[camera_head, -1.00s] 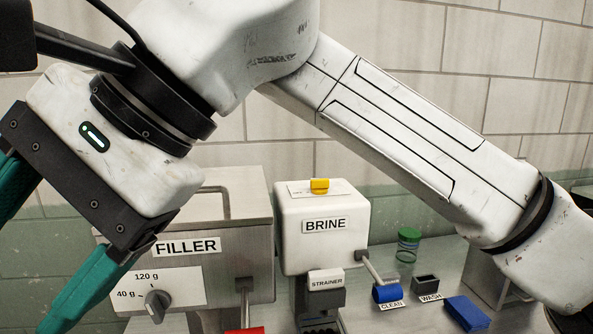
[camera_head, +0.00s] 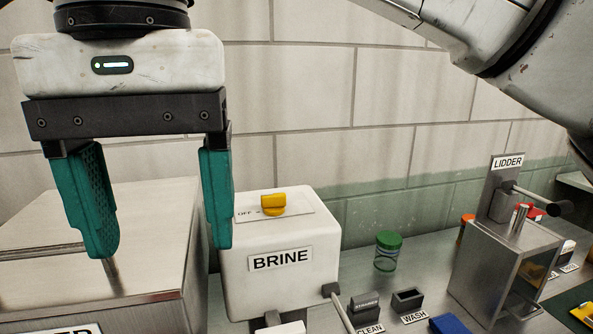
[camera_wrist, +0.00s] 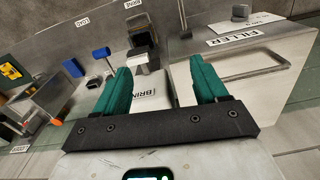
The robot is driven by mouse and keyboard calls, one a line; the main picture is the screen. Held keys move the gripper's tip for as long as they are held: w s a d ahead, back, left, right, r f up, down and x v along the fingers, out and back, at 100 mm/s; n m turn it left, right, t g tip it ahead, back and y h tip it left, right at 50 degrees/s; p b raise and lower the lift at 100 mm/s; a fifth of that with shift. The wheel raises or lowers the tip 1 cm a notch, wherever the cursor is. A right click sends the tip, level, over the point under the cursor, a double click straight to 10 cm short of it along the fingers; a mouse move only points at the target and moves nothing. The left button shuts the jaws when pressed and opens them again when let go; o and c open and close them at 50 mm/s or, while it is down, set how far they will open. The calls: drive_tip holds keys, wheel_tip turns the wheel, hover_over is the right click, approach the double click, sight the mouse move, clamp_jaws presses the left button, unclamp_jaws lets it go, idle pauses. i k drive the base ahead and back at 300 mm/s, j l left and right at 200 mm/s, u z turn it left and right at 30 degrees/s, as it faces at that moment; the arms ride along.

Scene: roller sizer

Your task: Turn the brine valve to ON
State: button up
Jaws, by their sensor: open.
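The yellow brine valve (camera_head: 272,205) sits on a white plate on top of the white BRINE box (camera_head: 282,287). The plate reads OFF to the left of the valve; any other label is not legible. My gripper (camera_head: 160,248) is open and empty, fingers pointing down, to the left of the valve. Its right finger is just left of the valve in the picture, in front of the box's left edge. In the wrist view, my gripper (camera_wrist: 160,75) has the BRINE box (camera_wrist: 152,100) between and beyond its fingers. The valve is hidden there.
The metal FILLER housing (camera_head: 150,260) stands under my gripper at the left. A green-lidded jar (camera_head: 387,252) stands right of the BRINE box. The LIDDER machine (camera_head: 500,270) is farther right. Small CLEAN and WASH holders (camera_head: 408,300) and a blue block (camera_head: 449,324) lie in front.

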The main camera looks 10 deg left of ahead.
sight(274, 204)
drive_tip(key=i, duration=0.9)
